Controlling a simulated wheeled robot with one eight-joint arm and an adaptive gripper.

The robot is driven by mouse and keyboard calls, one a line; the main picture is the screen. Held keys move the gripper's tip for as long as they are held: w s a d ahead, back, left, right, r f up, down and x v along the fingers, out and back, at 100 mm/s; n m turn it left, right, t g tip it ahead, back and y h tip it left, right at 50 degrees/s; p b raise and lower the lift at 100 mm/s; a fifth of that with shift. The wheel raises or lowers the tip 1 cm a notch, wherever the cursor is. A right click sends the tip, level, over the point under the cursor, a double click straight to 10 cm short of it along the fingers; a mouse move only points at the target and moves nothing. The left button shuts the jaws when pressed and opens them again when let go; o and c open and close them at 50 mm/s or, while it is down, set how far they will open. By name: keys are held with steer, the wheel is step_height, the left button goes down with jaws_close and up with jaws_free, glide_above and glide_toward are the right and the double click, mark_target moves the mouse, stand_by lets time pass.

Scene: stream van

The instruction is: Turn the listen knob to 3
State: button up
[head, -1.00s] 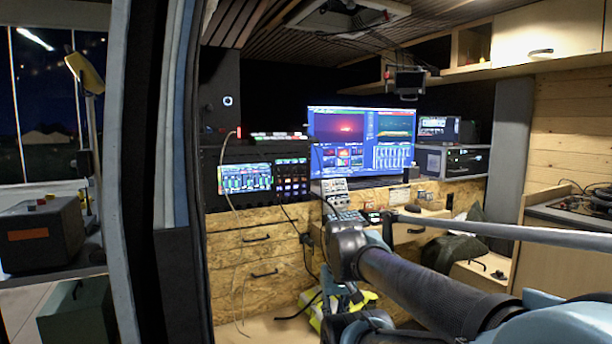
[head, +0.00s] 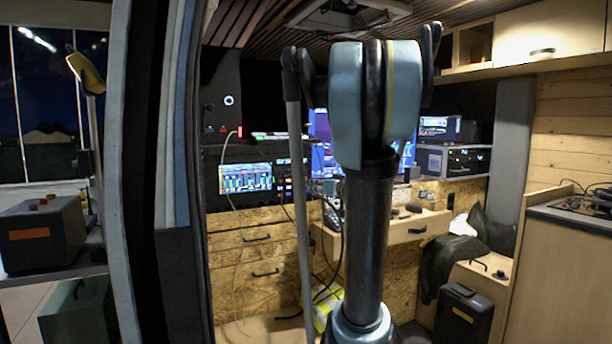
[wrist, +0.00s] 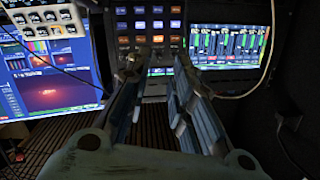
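I cannot make out the listen knob or its markings in either view. My gripper (wrist: 160,68) shows in the wrist view with its two fingers apart and nothing clear between them. Its tips are in front of a panel of lit keys (wrist: 150,25), between the blue monitor (wrist: 50,80) and the level-meter screen (wrist: 232,32). I cannot tell whether the tips touch anything. In the head view my raised arm covers the middle of the desk, and the gripper cannot be made out. The meter screen (head: 245,178) shows left of the arm.
A small control box (wrist: 40,18) with lit keys is at the wrist view's upper left. A thin cable (wrist: 262,75) hangs beside the meter screen.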

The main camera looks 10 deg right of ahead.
steer(key=m+t+h, duration=0.1)
steer(key=t, duration=0.1)
glide_toward(306, 171)
steer(key=x, duration=0.8)
steer(key=shift+r, duration=0.15)
jaws_close()
steer(key=shift+a, duration=0.5)
steer(key=shift+d+m, duration=0.3)
steer(key=shift+d, duration=0.05)
